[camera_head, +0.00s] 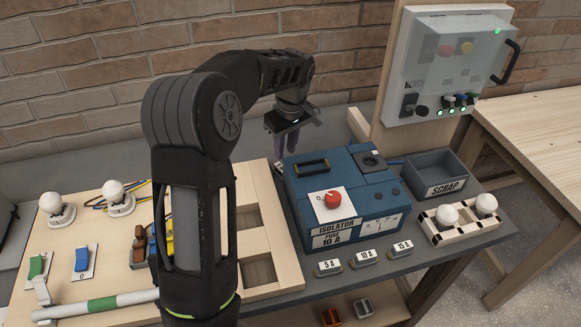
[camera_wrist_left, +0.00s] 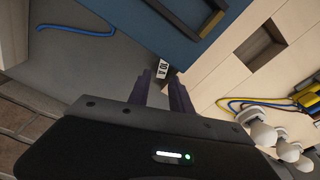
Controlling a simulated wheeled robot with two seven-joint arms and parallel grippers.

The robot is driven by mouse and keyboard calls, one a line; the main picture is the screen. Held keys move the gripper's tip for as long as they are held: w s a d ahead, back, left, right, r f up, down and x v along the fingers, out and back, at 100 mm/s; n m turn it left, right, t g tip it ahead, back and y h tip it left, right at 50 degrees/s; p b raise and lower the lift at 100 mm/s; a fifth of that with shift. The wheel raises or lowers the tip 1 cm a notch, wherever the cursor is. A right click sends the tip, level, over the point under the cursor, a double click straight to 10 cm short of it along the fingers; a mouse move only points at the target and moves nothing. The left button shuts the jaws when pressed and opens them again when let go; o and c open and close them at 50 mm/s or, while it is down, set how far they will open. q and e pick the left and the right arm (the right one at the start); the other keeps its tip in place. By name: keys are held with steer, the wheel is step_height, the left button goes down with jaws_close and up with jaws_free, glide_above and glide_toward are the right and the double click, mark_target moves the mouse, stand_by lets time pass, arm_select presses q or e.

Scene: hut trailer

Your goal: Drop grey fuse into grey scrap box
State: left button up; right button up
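The grey scrap box (camera_head: 447,188), labelled SCRAP, stands open on the bench right of the blue isolator. My left gripper (camera_head: 293,152) is behind the isolator's left rear corner, fingers pointing down. In the left wrist view its two dark fingers (camera_wrist_left: 161,88) are apart, with a gap between them. A small piece with a white "10 A" label (camera_wrist_left: 162,69) shows just beyond the fingertips, beside the isolator; I cannot tell whether it is the grey fuse. My right gripper is not in view.
The blue isolator box (camera_head: 350,201) has a red knob and a handle. Small 5 A, 10 A and 15 A blocks (camera_head: 366,257) line the bench's front. A white bulb board (camera_head: 462,221) sits before the scrap box. A wooden switch board (camera_head: 113,265) fills the left.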

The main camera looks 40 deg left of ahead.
mark_target(281, 167)
arm_select(q)
steer(key=shift+s+a+r, duration=0.1)
steer(key=shift+s+r, duration=0.05)
steer(key=shift+s, duration=0.15)
steer(key=shift+w+f, duration=0.1)
steer(key=shift+f, duration=0.1)
steer(key=shift+a+f, duration=0.15)
steer(key=shift+f, duration=1)
steer(key=shift+f+p, duration=0.1)
steer(key=shift+p, duration=0.25)
steer(key=shift+a+f, duration=0.1)
steer(key=shift+f, duration=0.2)
steer(key=f, duration=0.1)
steer(key=f+p, duration=0.2)
steer(key=shift+a+f, duration=0.25)
steer(key=shift+f, duration=0.45)
steer(key=shift+c, duration=0.5)
